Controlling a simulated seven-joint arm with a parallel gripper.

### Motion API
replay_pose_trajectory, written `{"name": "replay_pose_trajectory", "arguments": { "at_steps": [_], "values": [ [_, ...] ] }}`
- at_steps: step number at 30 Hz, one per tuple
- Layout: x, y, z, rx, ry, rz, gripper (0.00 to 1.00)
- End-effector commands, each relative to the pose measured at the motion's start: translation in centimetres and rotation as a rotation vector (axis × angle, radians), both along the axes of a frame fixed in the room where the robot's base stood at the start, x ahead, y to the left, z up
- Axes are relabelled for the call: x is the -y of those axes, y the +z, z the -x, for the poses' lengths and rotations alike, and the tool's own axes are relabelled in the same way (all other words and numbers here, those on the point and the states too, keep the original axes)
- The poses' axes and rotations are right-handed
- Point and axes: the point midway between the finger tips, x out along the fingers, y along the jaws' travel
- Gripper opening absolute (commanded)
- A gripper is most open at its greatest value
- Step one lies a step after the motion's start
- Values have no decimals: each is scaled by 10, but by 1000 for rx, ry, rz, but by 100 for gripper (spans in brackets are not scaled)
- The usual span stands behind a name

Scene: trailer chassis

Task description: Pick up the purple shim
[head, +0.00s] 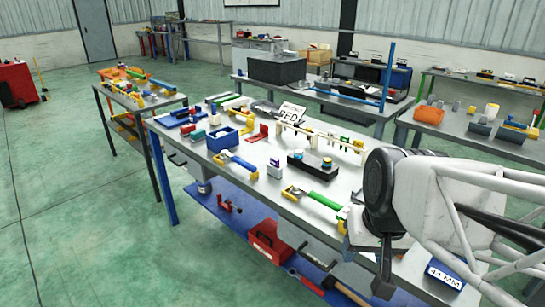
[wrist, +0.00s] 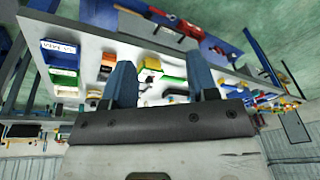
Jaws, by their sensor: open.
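A small purple piece (head: 274,162) shows on a white block on the workbench (head: 345,187), right of the yellow-and-blue tool; it looks like the purple shim, but it is too small to be sure. I cannot pick it out in the wrist view. My gripper (wrist: 162,68) is open, with two blue-grey fingers wide apart and nothing between them. In the head view my wrist and gripper are at the bench's near right end, well to the right of the purple piece. The fingers are hard to make out there.
A blue open box (head: 222,139), a black block with knobs (head: 310,164) and a green-and-yellow tool (head: 318,199) stand around the purple piece. Blue, green and yellow bins show in the wrist view, including a blue bin (wrist: 60,50).

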Motion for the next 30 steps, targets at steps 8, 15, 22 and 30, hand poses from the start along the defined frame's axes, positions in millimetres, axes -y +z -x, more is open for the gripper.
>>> {"name": "replay_pose_trajectory", "arguments": {
  "at_steps": [8,15,22,30],
  "values": [
    [-28,4,-60,-45,-172,-205,53],
    [-52,6,-121,-97,-352,-398,53],
    [-72,3,-183,-155,-534,-576,53],
    [-91,-7,-259,-233,-754,-776,53]
  ]
}}
